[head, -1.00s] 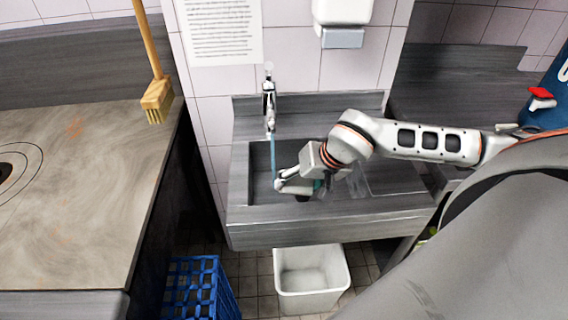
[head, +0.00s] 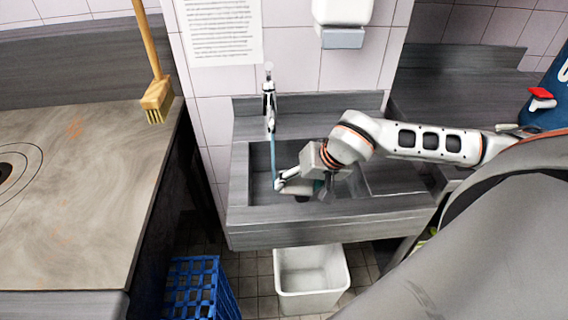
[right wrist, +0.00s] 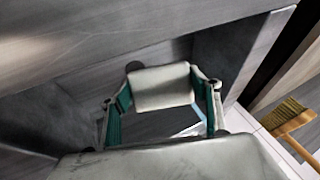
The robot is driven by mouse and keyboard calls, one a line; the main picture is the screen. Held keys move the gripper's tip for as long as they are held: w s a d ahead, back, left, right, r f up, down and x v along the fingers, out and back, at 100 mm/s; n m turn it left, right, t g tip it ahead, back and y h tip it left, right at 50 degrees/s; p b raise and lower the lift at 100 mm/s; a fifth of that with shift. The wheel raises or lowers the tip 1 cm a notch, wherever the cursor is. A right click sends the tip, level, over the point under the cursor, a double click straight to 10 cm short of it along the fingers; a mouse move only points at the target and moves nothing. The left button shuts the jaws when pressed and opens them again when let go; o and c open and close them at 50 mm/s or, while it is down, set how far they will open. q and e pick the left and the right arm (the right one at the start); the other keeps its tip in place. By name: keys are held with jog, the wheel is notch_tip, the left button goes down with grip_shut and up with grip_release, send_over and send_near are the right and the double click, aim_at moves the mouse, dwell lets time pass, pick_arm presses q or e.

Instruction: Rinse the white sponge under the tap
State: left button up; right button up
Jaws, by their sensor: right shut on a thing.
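The tap (head: 269,102) stands at the back of the sink, and a thin blue stream of water (head: 273,158) runs down from it. My right gripper (head: 283,186) is low in the sink basin (head: 262,160), its tip close to the stream. In the right wrist view its two teal-padded fingers (right wrist: 160,100) are shut on the white sponge (right wrist: 160,87), which sits between the fingertips. The sponge cannot be made out in the head view. I cannot tell whether the water touches it. My left gripper is not in view.
A white bin (head: 311,280) stands on the floor under the sink, with a blue crate (head: 196,290) to its left. A soap dispenser (head: 342,20) hangs on the wall. A brush (head: 157,97) with a wooden handle stands at the left worktop (head: 90,190).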

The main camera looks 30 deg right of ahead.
jog(key=shift+r, duration=0.1)
jog(key=shift+s+a+r+p, duration=0.1)
jog(key=shift+s+r+p, duration=0.3)
jog(key=shift+s+r, duration=0.4)
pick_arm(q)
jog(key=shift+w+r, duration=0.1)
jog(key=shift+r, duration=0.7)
pick_arm(e)
jog(key=shift+s+a+r, duration=0.15)
jog(key=shift+s+r, duration=0.4)
jog(key=shift+s, duration=0.3)
jog(key=shift+s+a+r, duration=0.1)
jog(key=shift+s+r, duration=0.45)
jog(key=shift+s, duration=0.3)
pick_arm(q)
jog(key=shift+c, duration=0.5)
